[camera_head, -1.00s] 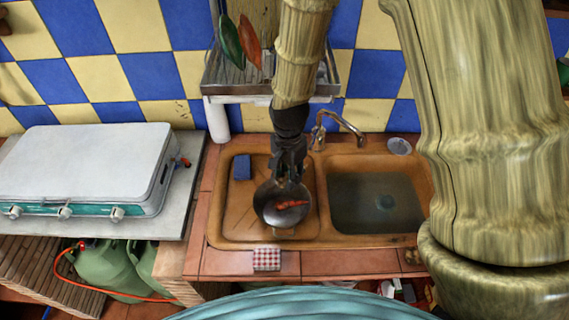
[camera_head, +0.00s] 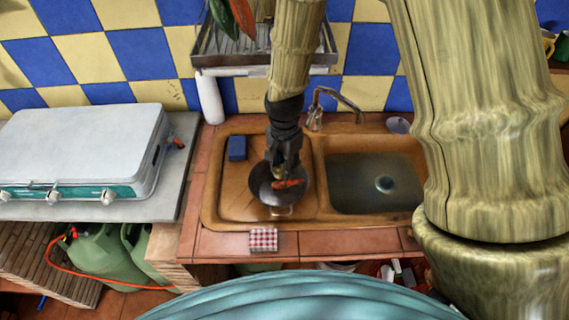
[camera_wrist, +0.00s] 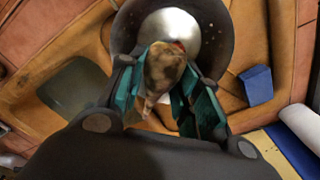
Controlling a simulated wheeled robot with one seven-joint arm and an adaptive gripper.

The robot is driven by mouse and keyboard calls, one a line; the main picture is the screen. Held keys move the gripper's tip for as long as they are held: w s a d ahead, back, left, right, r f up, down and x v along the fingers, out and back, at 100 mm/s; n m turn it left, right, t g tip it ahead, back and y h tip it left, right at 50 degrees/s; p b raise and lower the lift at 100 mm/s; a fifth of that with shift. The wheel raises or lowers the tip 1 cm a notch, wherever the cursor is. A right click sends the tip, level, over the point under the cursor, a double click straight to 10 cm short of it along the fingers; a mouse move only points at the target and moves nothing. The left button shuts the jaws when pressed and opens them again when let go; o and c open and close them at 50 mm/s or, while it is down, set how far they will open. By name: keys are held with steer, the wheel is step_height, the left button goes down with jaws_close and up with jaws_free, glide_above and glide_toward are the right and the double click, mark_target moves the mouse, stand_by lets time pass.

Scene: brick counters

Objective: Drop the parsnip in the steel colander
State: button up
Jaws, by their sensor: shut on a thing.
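The steel colander (camera_head: 258,190) is a round dark bowl with a handle, standing on the sink's drainboard. In the wrist view its dark rim (camera_wrist: 215,45) and bright inner bottom (camera_wrist: 165,22) lie just beyond my fingertips. My gripper (camera_head: 281,172) points down over the colander. The wrist view shows my gripper (camera_wrist: 158,88) with its teal finger pads shut on the parsnip (camera_wrist: 163,66), a tan-brown piece between them. A small orange-red thing (camera_head: 290,184) shows in the colander; in the wrist view it is mostly hidden behind the parsnip.
The brown sink (camera_head: 320,222) has its basin right of the colander, with a tap (camera_head: 335,98) behind. A blue sponge (camera_head: 237,148) lies left of the colander and a checked cloth (camera_head: 264,239) in front. A dish rack (camera_head: 210,60) hangs above. A white stove (camera_head: 80,145) stands left.

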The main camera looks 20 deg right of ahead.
steer(key=o, duration=1.1)
step_height(320, 180, up, 12)
stand_by(0.5)
